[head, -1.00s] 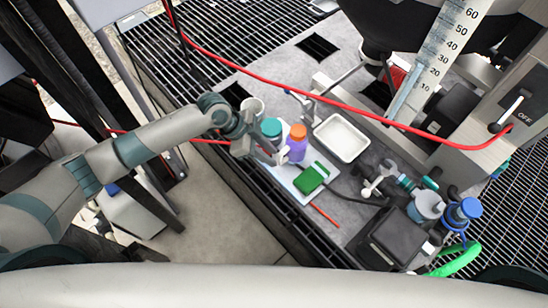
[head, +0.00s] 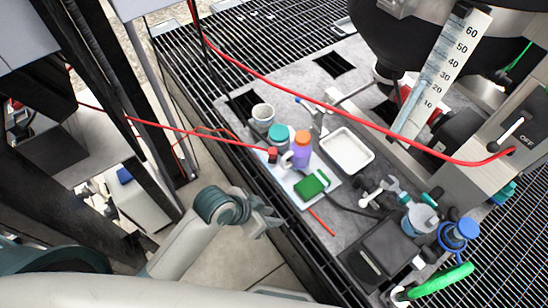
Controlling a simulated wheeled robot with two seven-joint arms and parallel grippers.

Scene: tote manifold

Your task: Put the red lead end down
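The red lead end (head: 272,155) is a small red block at the left edge of the pale board (head: 322,199), just left of the purple bottle and below the teal-capped bottle. Its thin red lead (head: 200,133) runs off to the left past a dark post. I cannot tell whether the block rests flat. My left gripper (head: 275,214) is below and apart from it, over the dark front rail of the bench. Its fingers look spread, with nothing seen between them. My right gripper is not in view.
A purple bottle with an orange cap (head: 301,150), a teal-capped bottle (head: 279,134) and a grey cup (head: 263,115) crowd the lead end. A green sponge (head: 311,187) lies nearby. A white tray (head: 347,151) stands right. A thick red cable (head: 330,108) crosses above.

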